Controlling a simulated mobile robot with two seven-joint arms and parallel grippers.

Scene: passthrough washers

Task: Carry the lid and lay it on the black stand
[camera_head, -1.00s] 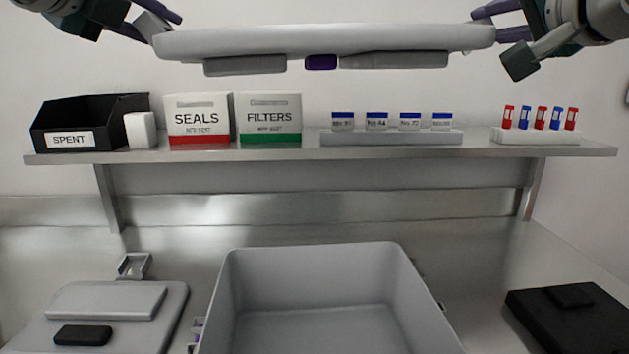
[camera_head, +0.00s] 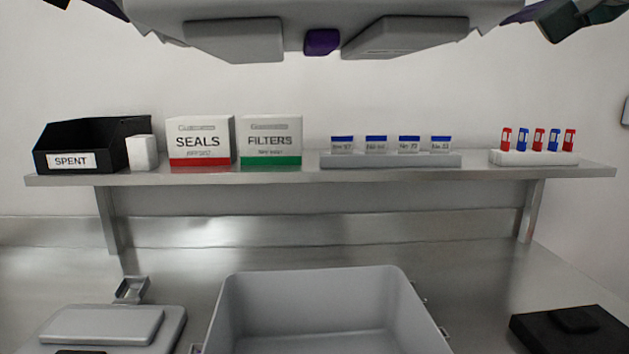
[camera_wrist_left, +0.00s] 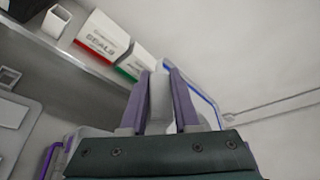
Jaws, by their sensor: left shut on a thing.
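The lid (camera_head: 330,15) is a light grey plate across the top of the head view, cut off by the upper edge. Its underside shows two grey raised panels and a purple block. My left gripper is shut on the lid's edge; the left wrist view shows its purple fingers (camera_wrist_left: 158,75) on either side of a grey part. My right gripper (camera_head: 560,16) is at the lid's right end, mostly cut off, so its grip is unclear. The black stand (camera_head: 550,342) lies flat on the bench at lower right, with a small raised black block on top, apart from the lid.
A grey open bin (camera_head: 315,305) stands mid-bench. A grey case (camera_head: 165,335) lies to its left. The metal shelf (camera_head: 290,176) behind holds a SPENT tray (camera_head: 90,140), SEALS box (camera_head: 200,140), FILTERS box (camera_head: 270,140), and racks of small labelled items and red and blue pieces.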

